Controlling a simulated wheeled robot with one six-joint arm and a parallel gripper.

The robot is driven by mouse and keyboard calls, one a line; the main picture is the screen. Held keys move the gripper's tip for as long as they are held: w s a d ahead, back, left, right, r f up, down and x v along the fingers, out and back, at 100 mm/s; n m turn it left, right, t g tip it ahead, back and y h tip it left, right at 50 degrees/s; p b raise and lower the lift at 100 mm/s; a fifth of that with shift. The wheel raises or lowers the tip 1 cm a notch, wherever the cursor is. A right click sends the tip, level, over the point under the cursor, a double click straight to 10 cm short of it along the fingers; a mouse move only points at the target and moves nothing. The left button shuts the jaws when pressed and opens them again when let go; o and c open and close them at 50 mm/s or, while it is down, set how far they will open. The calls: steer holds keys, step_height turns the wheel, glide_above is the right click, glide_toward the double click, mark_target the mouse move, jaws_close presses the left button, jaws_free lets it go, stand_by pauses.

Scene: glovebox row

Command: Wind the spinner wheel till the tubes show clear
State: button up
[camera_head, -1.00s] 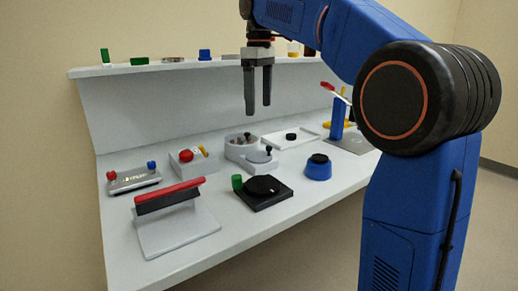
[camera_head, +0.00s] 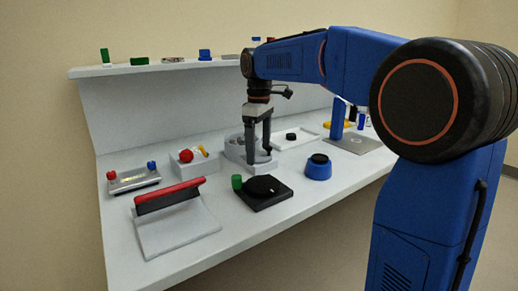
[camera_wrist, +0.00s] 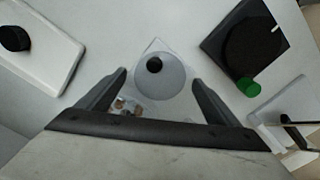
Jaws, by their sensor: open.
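The spinner (camera_head: 233,152) is a pale grey unit on the bench, with a round tub and a smaller wheel in front. In the wrist view the grey wheel (camera_wrist: 165,82) lies between my fingers, and its black knob (camera_wrist: 154,64) stands off-centre on it. Some tubes (camera_wrist: 125,106) show beside the wheel, partly hidden by my gripper; whether they are clear I cannot tell. My gripper (camera_head: 258,157) is open, pointing down over the wheel, with one finger to each side of the knob. Contact with the knob cannot be made out.
A black base with a round dial and green block (camera_head: 237,182) stands in front of the spinner. A blue round holder (camera_head: 318,168) is to the right, a white tray (camera_head: 305,138) behind it.

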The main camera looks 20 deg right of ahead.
steer(key=shift+f, duration=0.2)
steer(key=c, duration=1.1)
steer(key=shift+o, duration=0.2)
steer(key=shift+o, duration=0.2)
steer(key=shift+m, duration=0.3)
steer(key=m, duration=0.4)
steer(key=shift+m, duration=0.3)
steer(key=m, duration=0.5)
steer(key=shift+m, duration=0.4)
